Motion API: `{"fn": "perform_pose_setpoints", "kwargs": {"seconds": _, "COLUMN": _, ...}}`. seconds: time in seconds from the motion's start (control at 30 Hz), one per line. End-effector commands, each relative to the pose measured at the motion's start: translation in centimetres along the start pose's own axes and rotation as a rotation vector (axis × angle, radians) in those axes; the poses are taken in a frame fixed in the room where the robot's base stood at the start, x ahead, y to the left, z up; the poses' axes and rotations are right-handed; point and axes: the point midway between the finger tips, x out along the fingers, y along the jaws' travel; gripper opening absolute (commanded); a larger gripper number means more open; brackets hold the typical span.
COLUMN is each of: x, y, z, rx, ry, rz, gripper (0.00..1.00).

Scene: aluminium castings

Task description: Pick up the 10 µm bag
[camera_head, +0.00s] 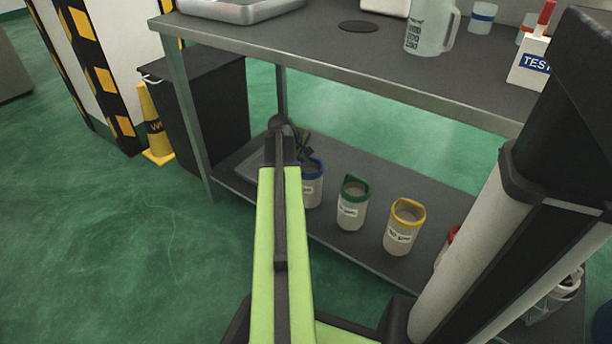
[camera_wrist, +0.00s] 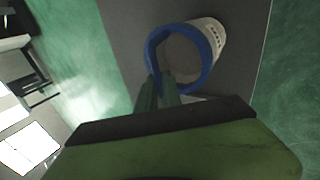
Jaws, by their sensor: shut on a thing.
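Several white filter bags with coloured rims stand on the lower shelf. Their labels are too small to read, so I cannot tell which is marked 10 µm. My gripper (camera_wrist: 161,88) is shut on the rim of the blue-rimmed bag (camera_wrist: 213,38). In the head view the blue-rimmed bag (camera_head: 313,188) is partly hidden by my arm, and my gripper (camera_head: 305,153) shows only in part. To its right are a green-rimmed bag (camera_head: 351,208) and a yellow-rimmed bag (camera_head: 400,232). A red rim (camera_head: 448,240) shows beside my column, mostly hidden.
The lower shelf (camera_head: 350,255) lies under a grey tabletop (camera_head: 300,48). A clear jug (camera_head: 430,30), a metal tray (camera_head: 240,8) and a TEST box (camera_head: 528,68) stand on top. A black bin (camera_head: 205,120) and a yellow cone (camera_head: 155,130) stand left of the table.

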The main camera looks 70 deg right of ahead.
Motion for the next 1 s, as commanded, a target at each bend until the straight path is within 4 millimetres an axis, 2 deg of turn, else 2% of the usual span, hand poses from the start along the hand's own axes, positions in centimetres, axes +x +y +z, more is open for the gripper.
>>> {"fn": "perform_pose_setpoints", "kwargs": {"seconds": 0.13, "x": -0.7, "y": 0.5, "z": 0.0, "rx": 0.000, "ry": 0.000, "rz": 0.000, "gripper": 0.00}}
{"fn": "perform_pose_setpoints", "kwargs": {"seconds": 0.27, "x": -2.3, "y": 1.5, "z": 0.0, "rx": 0.000, "ry": 0.000, "rz": 0.000, "gripper": 0.00}}
{"fn": "perform_pose_setpoints", "kwargs": {"seconds": 0.6, "x": -8.0, "y": 5.3, "z": 0.0, "rx": 0.000, "ry": 0.000, "rz": 0.000, "gripper": 0.00}}
{"fn": "perform_pose_setpoints", "kwargs": {"seconds": 0.73, "x": -8.6, "y": 5.7, "z": 0.0, "rx": 0.000, "ry": 0.000, "rz": 0.000, "gripper": 0.00}}
{"fn": "perform_pose_setpoints", "kwargs": {"seconds": 1.0, "x": -8.3, "y": 5.5, "z": 0.0, "rx": -0.001, "ry": 0.000, "rz": 0.000, "gripper": 0.00}}
